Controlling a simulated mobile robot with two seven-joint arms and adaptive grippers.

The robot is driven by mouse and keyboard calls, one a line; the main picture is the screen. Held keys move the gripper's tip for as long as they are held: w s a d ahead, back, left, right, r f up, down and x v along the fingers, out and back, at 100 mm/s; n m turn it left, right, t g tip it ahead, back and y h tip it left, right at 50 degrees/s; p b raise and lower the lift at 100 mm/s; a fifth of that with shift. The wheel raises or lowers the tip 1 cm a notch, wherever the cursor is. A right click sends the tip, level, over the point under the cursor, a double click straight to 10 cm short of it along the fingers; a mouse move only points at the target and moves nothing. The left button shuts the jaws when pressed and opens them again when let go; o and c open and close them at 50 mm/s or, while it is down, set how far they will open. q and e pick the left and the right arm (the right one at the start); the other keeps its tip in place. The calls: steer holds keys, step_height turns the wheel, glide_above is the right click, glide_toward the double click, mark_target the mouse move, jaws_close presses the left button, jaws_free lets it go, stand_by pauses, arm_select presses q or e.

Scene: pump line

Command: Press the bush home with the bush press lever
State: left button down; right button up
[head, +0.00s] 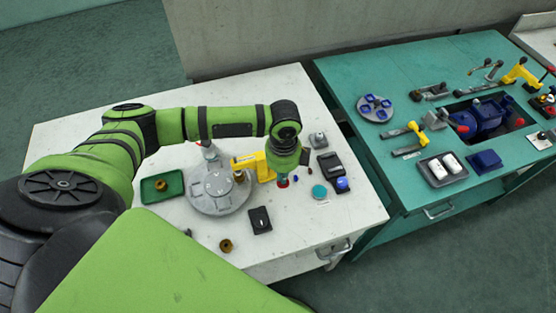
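The yellow bush press (250,163) stands on the white table, at the right edge of a round grey fixture (214,192). A small brass-coloured piece (239,176) shows at the press's left end; I cannot tell if it is the bush or how deep it sits. A brass ring (226,245) lies near the table's front edge. My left gripper (283,175) points down just right of the press, mostly hidden under its wrist. A red part (283,183), perhaps the lever's knob, shows at its tips. Whether the fingers grip it is unclear. My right gripper is out of view.
A green tray (146,190) lies left of the fixture. A black switch box (260,219), a teal disc (319,191) and a black box (330,163) surround the gripper's area. A teal bench (385,70) with tools and a blue pump (487,118) stands to the right, across a gap.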

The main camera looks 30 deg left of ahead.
arm_select(q)
steer(key=shift+s+d+f+p, duration=0.15)
steer(key=shift+f+p, duration=0.15)
steer(key=shift+f, duration=0.3)
stand_by(0.7)
steer(key=shift+s+d+f+p, duration=0.1)
steer(key=shift+f+p, duration=0.2)
steer(key=shift+p, duration=0.25)
stand_by(2.3)
stand_by(0.4)
steer(key=shift+r+p, duration=0.7)
steer(key=shift+p, duration=0.25)
steer(key=shift+w+a+r+p, duration=0.1)
steer(key=shift+r+p, duration=0.5)
steer(key=shift+p, duration=0.1)
steer(key=shift+w+a+r+p, duration=0.1)
steer(key=shift+r+p, duration=0.45)
steer(key=shift+p, duration=0.15)
steer(key=shift+r, duration=2.5)
